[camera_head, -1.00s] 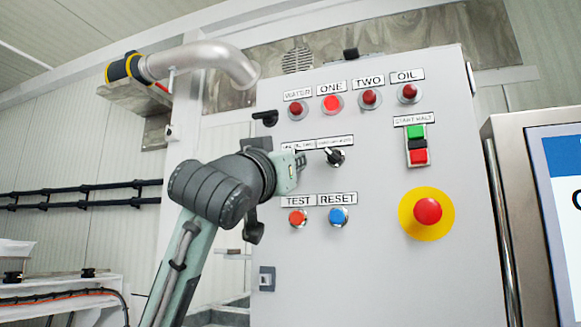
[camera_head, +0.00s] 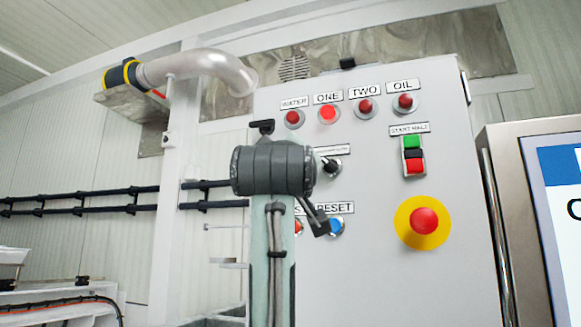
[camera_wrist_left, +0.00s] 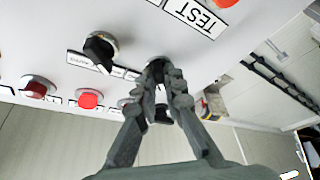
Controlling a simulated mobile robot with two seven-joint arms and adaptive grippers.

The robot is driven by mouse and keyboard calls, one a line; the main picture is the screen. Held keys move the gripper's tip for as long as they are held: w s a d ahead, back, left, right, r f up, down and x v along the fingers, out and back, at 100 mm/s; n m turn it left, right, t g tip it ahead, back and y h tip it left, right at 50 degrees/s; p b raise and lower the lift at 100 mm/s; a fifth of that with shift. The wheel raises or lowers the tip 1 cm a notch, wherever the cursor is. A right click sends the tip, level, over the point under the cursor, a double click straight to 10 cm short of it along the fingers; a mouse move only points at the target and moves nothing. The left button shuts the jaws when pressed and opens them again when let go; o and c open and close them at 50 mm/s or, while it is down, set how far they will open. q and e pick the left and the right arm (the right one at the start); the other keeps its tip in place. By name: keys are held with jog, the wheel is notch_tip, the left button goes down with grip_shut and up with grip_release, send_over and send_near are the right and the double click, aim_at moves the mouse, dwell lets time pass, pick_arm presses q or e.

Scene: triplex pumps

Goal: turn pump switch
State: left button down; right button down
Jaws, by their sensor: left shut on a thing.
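The grey control panel (camera_head: 400,265) carries a black rotary switch (camera_head: 331,166) that shows just right of my left arm's wrist in the head view. It also shows in the left wrist view (camera_wrist_left: 101,48), apart from the fingers. My left gripper (camera_wrist_left: 160,70) is shut on a second black switch (camera_wrist_left: 157,66) beside it on the panel face. The fingers cover most of that switch, so its pointing direction cannot be told. In the head view my arm hides this switch and the gripper. My right gripper is not in view.
Above are red lamps, with the ONE lamp (camera_head: 328,114) lit. The start/halt buttons (camera_head: 413,155) and red emergency stop (camera_head: 424,221) are at the right. A screen (camera_head: 560,190) stands farther right.

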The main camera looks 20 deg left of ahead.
pick_arm(q)
jog(key=shift+n, duration=0.4)
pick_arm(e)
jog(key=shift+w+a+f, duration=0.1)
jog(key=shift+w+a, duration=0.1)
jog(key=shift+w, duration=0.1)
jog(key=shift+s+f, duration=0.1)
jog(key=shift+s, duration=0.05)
pick_arm(q)
jog(key=c, duration=1.6)
grip_release()
jog(key=v, duration=1.2)
jog(key=shift+r, duration=0.1)
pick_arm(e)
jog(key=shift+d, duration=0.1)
pick_arm(q)
jog(key=shift+s, duration=0.1)
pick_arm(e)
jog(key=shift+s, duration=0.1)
